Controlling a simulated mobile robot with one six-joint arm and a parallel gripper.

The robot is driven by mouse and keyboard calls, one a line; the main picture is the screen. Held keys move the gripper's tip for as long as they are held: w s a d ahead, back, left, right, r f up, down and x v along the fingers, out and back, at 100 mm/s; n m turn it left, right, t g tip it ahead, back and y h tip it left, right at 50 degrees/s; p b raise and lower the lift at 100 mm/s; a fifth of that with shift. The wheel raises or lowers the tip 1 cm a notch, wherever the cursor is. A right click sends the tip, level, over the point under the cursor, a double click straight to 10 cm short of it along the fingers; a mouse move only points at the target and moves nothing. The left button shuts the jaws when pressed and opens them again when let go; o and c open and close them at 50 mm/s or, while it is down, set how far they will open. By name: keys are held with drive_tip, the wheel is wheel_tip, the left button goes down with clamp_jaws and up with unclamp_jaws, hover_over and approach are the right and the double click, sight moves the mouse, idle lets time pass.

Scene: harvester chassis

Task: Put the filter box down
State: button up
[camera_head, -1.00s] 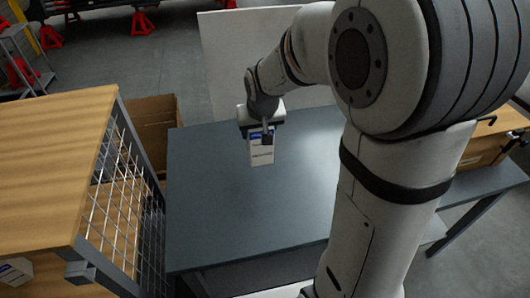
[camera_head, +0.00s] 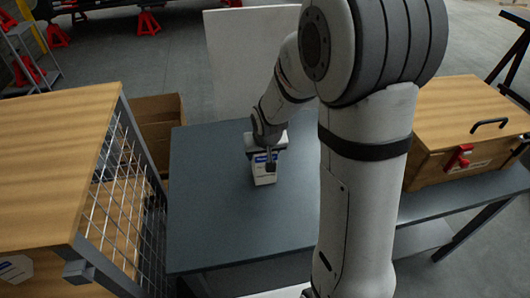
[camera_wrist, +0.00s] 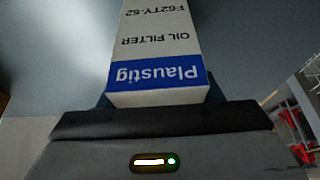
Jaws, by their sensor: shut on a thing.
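The filter box (camera_head: 264,172) is a white carton with a blue band. In the wrist view the box (camera_wrist: 155,45) shows the words "Plaustig" and "OIL FILTER", upside down. My gripper (camera_head: 270,163) is shut on it, at the box's upper part. The box is upright over the grey-blue table (camera_head: 215,215), towards the table's far part. I cannot tell whether its bottom touches the table top. The fingertips are mostly hidden in the wrist view.
A wooden-topped rack with wire mesh (camera_head: 120,190) stands at the left. A wooden chest with a red latch (camera_head: 465,130) is at the right. A cardboard box (camera_head: 155,125) stands behind the rack. The table top around the filter box is clear.

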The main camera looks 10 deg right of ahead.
drive_tip(key=shift+f, duration=0.1)
drive_tip(key=o, duration=1.3)
